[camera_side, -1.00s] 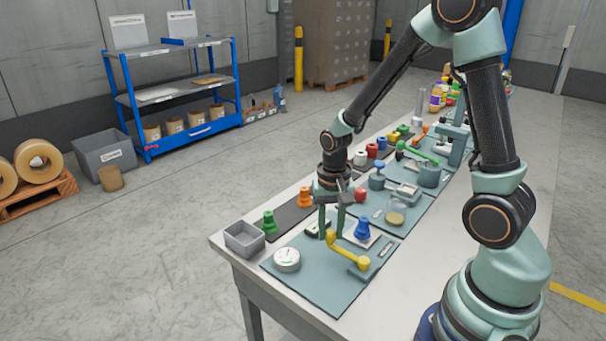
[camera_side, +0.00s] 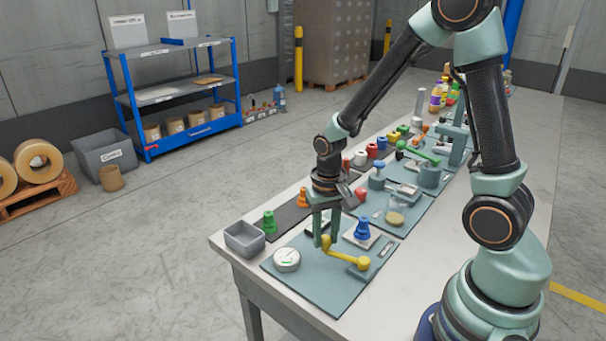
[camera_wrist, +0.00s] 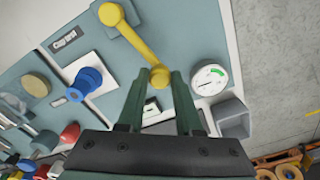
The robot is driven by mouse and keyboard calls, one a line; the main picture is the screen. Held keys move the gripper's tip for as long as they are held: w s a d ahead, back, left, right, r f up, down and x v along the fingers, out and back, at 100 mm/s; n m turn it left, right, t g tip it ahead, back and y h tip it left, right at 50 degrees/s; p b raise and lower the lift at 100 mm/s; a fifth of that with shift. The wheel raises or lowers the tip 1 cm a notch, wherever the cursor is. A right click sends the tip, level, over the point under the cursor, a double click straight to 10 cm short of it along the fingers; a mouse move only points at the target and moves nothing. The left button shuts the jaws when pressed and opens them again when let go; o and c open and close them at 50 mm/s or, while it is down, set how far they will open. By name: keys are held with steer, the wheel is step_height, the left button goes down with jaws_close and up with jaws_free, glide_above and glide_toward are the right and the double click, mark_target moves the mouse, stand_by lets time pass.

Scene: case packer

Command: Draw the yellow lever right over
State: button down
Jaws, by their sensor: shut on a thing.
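The yellow lever (camera_side: 345,254) lies across the blue-green panel (camera_side: 316,291). Its pivot end (camera_side: 363,263) is at the right in the side view, and its knob end is at the left. In the wrist view the lever (camera_wrist: 132,38) runs from the pivot at top left down to the knob (camera_wrist: 160,77). My gripper (camera_side: 325,243) points down and is shut on the knob. In the wrist view the two fingers of my gripper (camera_wrist: 158,85) stand on either side of the knob.
A blue knob piece (camera_side: 362,228) on a white plate stands close behind the lever. A round gauge (camera_side: 287,259) sits at the left of the panel. A grey bin (camera_side: 244,238) and a green piece (camera_side: 269,222) stand further left.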

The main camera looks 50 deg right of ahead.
steer(key=shift+s+a+n, duration=0.35)
steer(key=shift+a+n, duration=0.4)
steer(key=shift+n, duration=0.3)
steer(key=shift+s+a+n, duration=0.3)
steer(key=shift+a+n, duration=0.45)
steer(key=shift+n, duration=0.3)
steer(key=c, duration=0.6)
jaws_free()
step_height(320, 180, up, 12)
steer(key=shift+r, duration=0.1)
